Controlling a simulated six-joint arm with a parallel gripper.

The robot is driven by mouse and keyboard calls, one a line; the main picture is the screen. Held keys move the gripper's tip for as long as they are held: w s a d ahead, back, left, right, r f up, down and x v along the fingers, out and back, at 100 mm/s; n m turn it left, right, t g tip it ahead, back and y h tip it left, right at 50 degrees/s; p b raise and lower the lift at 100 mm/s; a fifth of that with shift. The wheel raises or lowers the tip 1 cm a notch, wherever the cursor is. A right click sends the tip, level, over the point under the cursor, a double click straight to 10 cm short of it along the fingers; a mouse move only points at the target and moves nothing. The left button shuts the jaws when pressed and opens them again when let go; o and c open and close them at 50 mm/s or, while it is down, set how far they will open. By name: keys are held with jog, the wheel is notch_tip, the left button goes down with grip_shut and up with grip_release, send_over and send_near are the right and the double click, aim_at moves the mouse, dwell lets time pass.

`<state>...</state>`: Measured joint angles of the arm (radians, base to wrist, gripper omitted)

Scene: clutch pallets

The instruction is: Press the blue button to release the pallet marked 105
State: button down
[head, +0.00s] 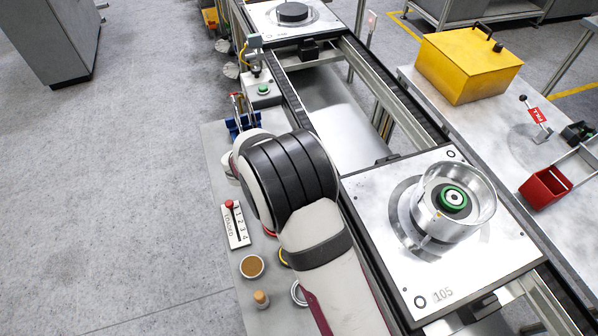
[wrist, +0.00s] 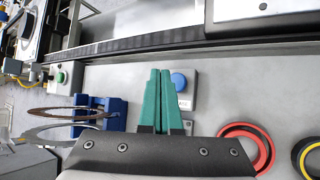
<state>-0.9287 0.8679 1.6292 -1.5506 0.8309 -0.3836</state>
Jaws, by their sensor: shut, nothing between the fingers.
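The blue button (wrist: 180,81) sits on a small light box with a label, in the wrist view. My gripper (wrist: 160,72) has two green fingers, shut together and empty. In that picture the fingertips lie just left of and slightly above the button and partly cover its box; I cannot tell their height above it. The pallet marked 105 (head: 362,193) rests on the conveyor at right in the head view. It carries a round metal housing (head: 421,222) with a green ring in it. My arm hides the button and my gripper in the head view.
A green button (head: 263,90) stands farther back; it also shows in the wrist view (wrist: 60,77). A blue rack (wrist: 99,119) stands left of my fingers. A red ring (wrist: 246,134) lies to the right. Another pallet (head: 262,15) is at the conveyor's far end.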

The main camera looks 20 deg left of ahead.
jog(key=shift+f, duration=0.85)
dwell(1.4)
jog(key=shift+f, duration=0.4)
